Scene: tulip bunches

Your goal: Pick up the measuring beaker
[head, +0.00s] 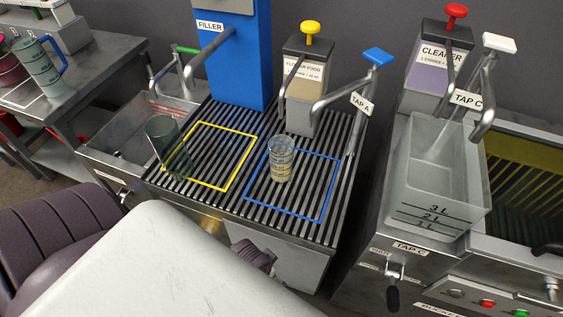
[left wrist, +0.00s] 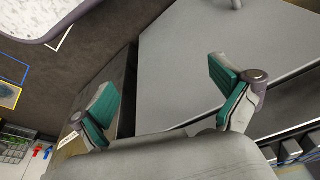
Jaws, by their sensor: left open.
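A small clear beaker (head: 281,160) with markings and pale yellowish contents stands upright inside the blue square on the slatted drain top (head: 330,150). It looks like the measuring beaker. My left gripper (left wrist: 163,90) shows in the left wrist view with its two teal-padded fingers wide apart and nothing between them. A plain grey surface lies beyond the fingers. The beaker cannot be made out in that view, and I cannot tell the gripper's distance from it. Neither gripper's fingers can be made out in the head view.
A dark glass vase (head: 164,143) stands at the yellow square's left edge. The blue filler (head: 236,60), the flower food dispenser (head: 305,85) and tap A (head: 375,62) rise behind. A large clear container (head: 415,150) marked in litres is right. A blue-handled jug (head: 38,68) stands far left.

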